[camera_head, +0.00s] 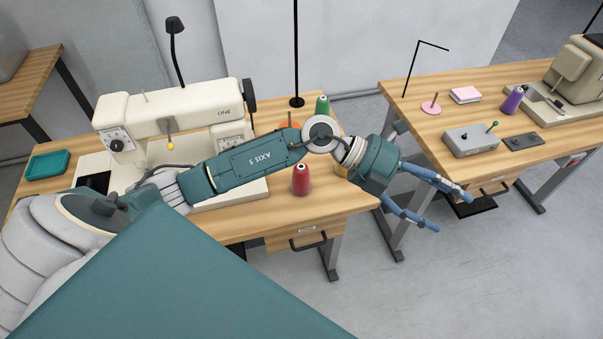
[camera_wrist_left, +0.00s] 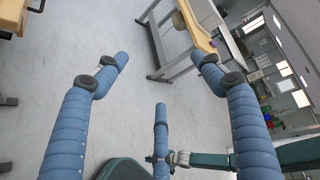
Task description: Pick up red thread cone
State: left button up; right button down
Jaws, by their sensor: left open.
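The red thread cone (camera_head: 301,180) stands upright on the near sewing table (camera_head: 240,222), close to its front right part, just below my left forearm in the head view. My left gripper (camera_head: 452,207) is open and empty. It is to the right of the cone, past the table's right end, over the gap between the two tables. In the left wrist view its blue fingers (camera_wrist_left: 165,85) are spread over bare floor, and the cone is not in that view. My right gripper is not in view.
A green cone (camera_head: 322,105) and a partly hidden orange cone (camera_head: 291,127) are near my arm. The second table (camera_head: 425,122) holds a purple cone (camera_head: 512,100) and a grey box (camera_head: 470,140). A teal tray (camera_head: 47,164) lies far left.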

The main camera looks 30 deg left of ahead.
aim_at(302, 172)
pick_arm(q)
jog(key=a+f+g+y, duration=0.1)
jog(key=a+f+y, duration=0.3)
jog(key=a, duration=0.7)
jog(key=a+f+g+y, duration=0.1)
jog(key=a+f+y, duration=0.3)
jog(key=a, duration=0.7)
jog(key=a+f+g+y, duration=0.1)
jog(key=a+f+y, duration=0.1)
jog(key=a+y, duration=0.65)
jog(key=f+h+b, duration=0.1)
jog(key=a+f+b, duration=0.1)
jog(key=f, duration=0.1)
jog(key=w+a+f+h+b, duration=0.1)
jog(key=f+b, duration=0.1)
jog(key=shift+a+f+h, duration=0.15)
jog(key=shift+a+h, duration=0.05)
jog(key=shift+h, duration=0.15)
jog(key=f+b, duration=0.2)
jog(key=f, duration=0.1)
jog(key=f+b, duration=0.2)
jog(key=shift+w+a+f, duration=0.15)
jog(key=shift+w+a, duration=0.05)
jog(key=shift+a, duration=0.1)
jog(key=c, duration=1.4)
jog(key=shift+o, duration=0.2)
jog(key=shift+r, duration=0.2)
